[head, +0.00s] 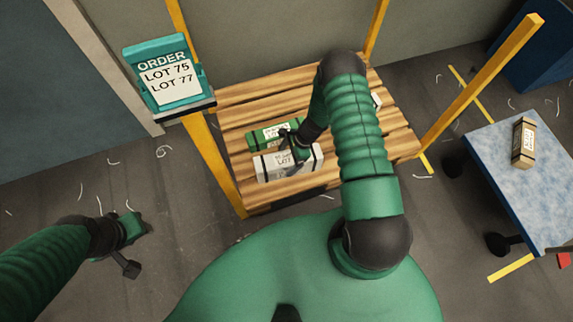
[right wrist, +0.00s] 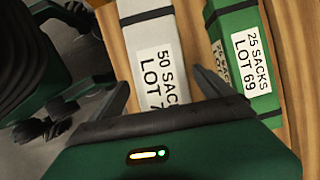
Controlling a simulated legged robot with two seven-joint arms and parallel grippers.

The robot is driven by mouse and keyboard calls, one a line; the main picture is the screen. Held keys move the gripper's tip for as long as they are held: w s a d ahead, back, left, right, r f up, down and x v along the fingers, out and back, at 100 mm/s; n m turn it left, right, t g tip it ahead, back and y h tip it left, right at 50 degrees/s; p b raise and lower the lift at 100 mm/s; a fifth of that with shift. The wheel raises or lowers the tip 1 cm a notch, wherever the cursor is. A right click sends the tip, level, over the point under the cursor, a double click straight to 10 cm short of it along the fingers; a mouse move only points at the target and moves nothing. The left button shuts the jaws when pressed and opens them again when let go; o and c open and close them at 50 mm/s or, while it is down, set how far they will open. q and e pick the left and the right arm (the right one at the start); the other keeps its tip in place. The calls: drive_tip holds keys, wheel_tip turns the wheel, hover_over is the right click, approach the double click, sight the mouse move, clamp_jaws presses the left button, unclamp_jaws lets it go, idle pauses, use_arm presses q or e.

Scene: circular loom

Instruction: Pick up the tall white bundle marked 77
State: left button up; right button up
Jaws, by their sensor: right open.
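A white bundle (head: 275,165) with dark straps lies on the wooden slatted platform (head: 240,101). In the right wrist view its label on the white bundle (right wrist: 150,50) reads 50 SACKS and LOT 7; the rest is hidden behind my gripper. My right gripper (head: 297,150) is open over this bundle, which shows between the fingers in the right wrist view (right wrist: 163,92). Contact cannot be told. Another white item (head: 376,100) is mostly hidden behind my right arm. My left gripper (head: 130,248) is over bare floor at the lower left; its jaw opening is unclear.
A green bundle (head: 272,135) marked LOT 69 lies beside the white one. A teal order board (head: 155,50) lists LOT 75 and LOT 77. Yellow posts (head: 487,80) stand around the platform. A brown bundle (head: 521,152) is on a blue-topped table (head: 545,210) at right.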

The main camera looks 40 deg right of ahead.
drive_tip(key=x, duration=0.3)
drive_tip(key=shift+d+f+b, duration=0.3)
drive_tip(key=shift+d, duration=0.1)
drive_tip(key=shift+a+r, duration=0.2)
drive_tip(key=shift+a, duration=0.1)
drive_tip(key=c, duration=0.6)
drive_tip(key=shift+d, duration=0.2)
clamp_jaws()
